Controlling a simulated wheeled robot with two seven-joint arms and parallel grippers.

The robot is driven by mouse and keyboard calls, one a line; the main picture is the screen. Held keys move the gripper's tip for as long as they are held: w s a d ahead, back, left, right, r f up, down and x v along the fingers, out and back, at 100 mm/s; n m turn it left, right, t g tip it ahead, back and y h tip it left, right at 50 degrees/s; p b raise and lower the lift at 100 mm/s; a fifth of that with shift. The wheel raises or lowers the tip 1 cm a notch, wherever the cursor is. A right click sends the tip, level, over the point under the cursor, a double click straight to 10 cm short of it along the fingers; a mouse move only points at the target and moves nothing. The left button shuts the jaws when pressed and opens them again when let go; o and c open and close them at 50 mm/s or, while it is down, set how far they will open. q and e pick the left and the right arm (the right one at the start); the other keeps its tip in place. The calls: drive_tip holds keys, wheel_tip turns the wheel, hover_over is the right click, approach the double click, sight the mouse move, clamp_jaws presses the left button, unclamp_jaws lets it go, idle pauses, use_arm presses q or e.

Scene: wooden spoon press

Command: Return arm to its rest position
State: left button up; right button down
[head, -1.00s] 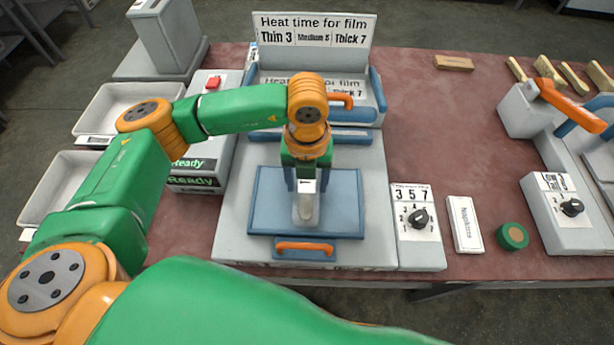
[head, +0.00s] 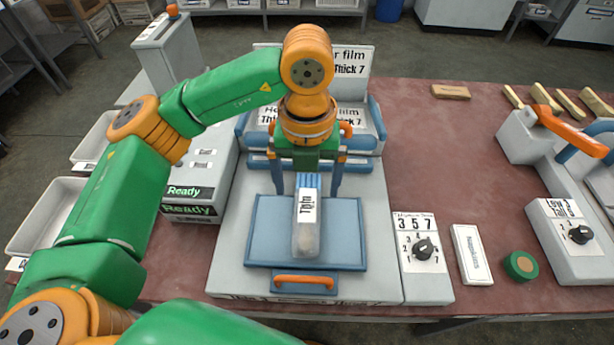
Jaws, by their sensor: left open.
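My left gripper (head: 308,190) is open, with its two blue fingers pointing down, one on each side of the upper end of a film pack. The pack (head: 306,222) has a label reading "Thin" and a clear lower part with pale contents. It appears to stand or lie on the blue plate (head: 345,220) of the press; I cannot tell whether the fingers touch it. My left arm (head: 222,92) arches in from the left over the press. My right gripper is not in view.
A dial box (head: 425,262) stands right of the plate, beside a napkin packet (head: 472,254) and a green round item (head: 521,265). A second machine with an orange lever (head: 570,128) is at the far right. A box reading "Ready" (head: 190,208) stands left.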

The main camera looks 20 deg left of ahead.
use_arm(q)
drive_tip(key=shift+r, duration=1.55)
